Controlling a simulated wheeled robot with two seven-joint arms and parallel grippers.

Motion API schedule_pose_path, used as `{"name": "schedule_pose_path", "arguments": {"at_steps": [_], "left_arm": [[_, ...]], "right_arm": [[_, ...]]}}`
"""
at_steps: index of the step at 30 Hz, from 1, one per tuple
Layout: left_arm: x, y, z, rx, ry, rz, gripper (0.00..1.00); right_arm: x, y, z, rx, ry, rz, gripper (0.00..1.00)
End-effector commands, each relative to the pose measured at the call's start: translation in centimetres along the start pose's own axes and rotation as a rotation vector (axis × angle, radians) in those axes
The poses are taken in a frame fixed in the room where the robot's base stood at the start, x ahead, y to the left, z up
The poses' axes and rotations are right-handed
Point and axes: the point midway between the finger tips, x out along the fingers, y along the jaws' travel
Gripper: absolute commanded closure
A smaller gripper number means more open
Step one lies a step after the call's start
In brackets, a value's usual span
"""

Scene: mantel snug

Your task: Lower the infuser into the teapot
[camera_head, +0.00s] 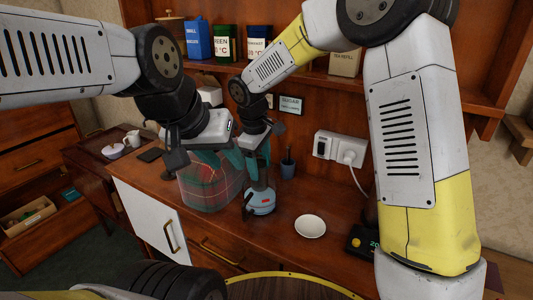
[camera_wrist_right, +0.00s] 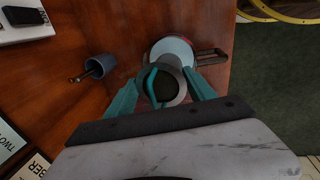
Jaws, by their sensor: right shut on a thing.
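The light-blue teapot (camera_head: 261,204) stands on the wooden counter; it also shows in the right wrist view (camera_wrist_right: 170,47), with a dark handle at its right. My right gripper (camera_head: 257,160) is directly above it, pointing down. In the wrist view its teal fingers are shut on the infuser (camera_wrist_right: 167,88), a round grey cup with a dark inside. The infuser overlaps part of the teapot's top in that view; I cannot tell whether it is inside the opening. My left gripper (camera_head: 212,158) is left of the teapot, over a red-and-green tartan cover (camera_head: 207,190); its finger gap is unclear.
A white saucer (camera_head: 310,226) lies right of the teapot. A blue-grey cup (camera_head: 288,168) with a stick in it stands behind. A white socket unit (camera_head: 340,148) is on the back panel. Canisters (camera_head: 228,42) line the shelf above.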

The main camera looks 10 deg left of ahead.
Motion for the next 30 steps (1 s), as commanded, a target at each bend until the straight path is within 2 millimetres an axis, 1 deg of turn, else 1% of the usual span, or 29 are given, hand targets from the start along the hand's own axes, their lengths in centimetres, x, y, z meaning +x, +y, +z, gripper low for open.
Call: {"name": "schedule_pose_path", "arguments": {"at_steps": [11,12,14,15,16,25,28,30], "left_arm": [[0.0,0.0,0.0,0.000,0.000,0.000,0.64],[0.0,0.0,0.0,0.000,0.000,0.000,0.64],[0.0,0.0,0.0,0.000,0.000,0.000,0.64],[0.0,0.0,0.0,0.000,0.000,0.000,0.64],[0.0,0.0,0.0,0.000,0.000,0.000,0.64],[0.0,0.0,0.0,0.000,0.000,0.000,0.64],[0.0,0.0,0.0,0.000,0.000,0.000,0.64],[0.0,0.0,0.0,0.000,0.000,0.000,0.64]], "right_arm": [[0.2,0.0,0.0,0.000,0.000,0.001,0.99],[0.2,0.0,0.0,0.000,0.000,0.001,0.35],[0.2,0.0,0.0,0.000,0.000,0.001,0.23],[0.2,0.0,0.0,0.000,0.000,0.001,0.15],[0.2,0.0,0.0,0.000,0.000,0.001,0.11],[0.1,0.0,0.0,0.000,0.000,0.001,0.11],[-0.6,0.0,-0.1,0.001,0.003,0.002,0.11],[-1.7,0.1,0.0,0.001,0.003,0.004,0.11]]}}
